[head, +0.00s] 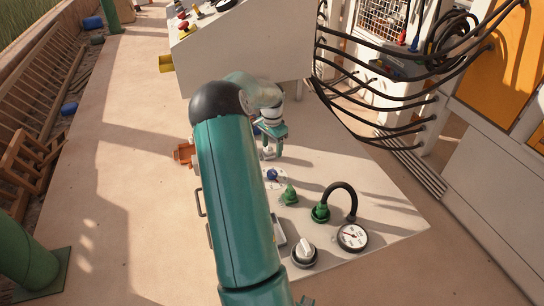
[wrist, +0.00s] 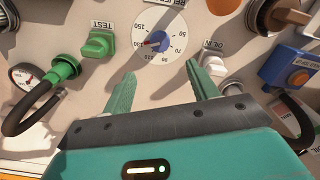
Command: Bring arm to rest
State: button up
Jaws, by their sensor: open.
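My gripper (wrist: 160,72) is open and empty in the wrist view, with two green fingers apart. Between and beyond the fingertips is a white dial with a blue pointer knob (wrist: 158,42). No contact with it can be made out. In the head view my teal arm reaches out over the light control panel (head: 385,205), and my gripper (head: 268,154) hangs low above it, partly hidden by my arm. The blue knob (head: 272,174) shows just in front of it.
Near my gripper are a green TEST knob (wrist: 97,42), a green hose fitting (wrist: 62,68), a gauge (wrist: 25,75) and a blue block (wrist: 285,68). A console (head: 250,50) and black cables (head: 400,110) stand behind. Open floor (head: 110,140) lies left.

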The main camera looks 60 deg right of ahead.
jog(key=shift+r, duration=0.55)
